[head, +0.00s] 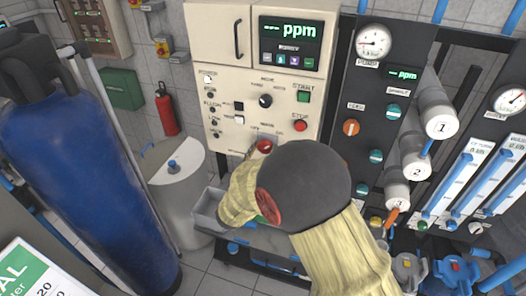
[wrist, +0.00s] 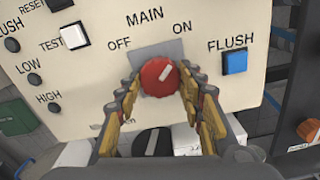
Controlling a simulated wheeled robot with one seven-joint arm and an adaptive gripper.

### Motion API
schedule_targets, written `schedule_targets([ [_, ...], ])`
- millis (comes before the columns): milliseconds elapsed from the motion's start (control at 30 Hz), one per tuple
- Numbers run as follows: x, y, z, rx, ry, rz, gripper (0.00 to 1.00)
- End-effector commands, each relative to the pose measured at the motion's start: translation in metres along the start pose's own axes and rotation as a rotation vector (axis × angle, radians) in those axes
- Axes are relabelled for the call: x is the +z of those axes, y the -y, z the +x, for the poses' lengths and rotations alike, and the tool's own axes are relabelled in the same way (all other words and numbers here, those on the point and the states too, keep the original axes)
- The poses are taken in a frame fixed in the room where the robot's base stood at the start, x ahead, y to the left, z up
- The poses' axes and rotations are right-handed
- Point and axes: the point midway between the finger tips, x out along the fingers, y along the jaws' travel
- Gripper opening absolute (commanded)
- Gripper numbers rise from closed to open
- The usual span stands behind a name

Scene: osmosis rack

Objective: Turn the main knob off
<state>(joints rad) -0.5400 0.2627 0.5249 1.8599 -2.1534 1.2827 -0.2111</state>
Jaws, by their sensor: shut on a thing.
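The main knob (wrist: 158,74) is red and round with a white pointer line, on a grey plate under the label MAIN. OFF is printed to its upper left and ON to its upper right. The pointer slants up and right, toward the ON side. My gripper (wrist: 161,89) has its yellow-padded fingers on the left and right sides of the knob and is shut on it. In the head view the red knob (head: 264,146) shows just above my arm, which hides most of the gripper.
The cream control panel (wrist: 90,100) has a blue FLUSH button (wrist: 234,62) to the right of the knob and a white TEST switch (wrist: 74,36) to the left. A red STOP button (head: 300,126) sits above right. A blue tank (head: 75,170) stands at left.

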Motion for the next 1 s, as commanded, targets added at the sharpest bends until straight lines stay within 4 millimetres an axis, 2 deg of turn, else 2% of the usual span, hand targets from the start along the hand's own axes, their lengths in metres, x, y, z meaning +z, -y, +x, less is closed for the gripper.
schedule_targets([
  [367,0.0000,0.0002,0.0000,0.000,0.000,0.000,0.13],
  [667,0.0008,0.0000,0.0001,-0.001,0.000,-0.043,0.13],
  [1000,0.0025,-0.0003,0.0002,-0.001,-0.001,-0.272,0.13],
])
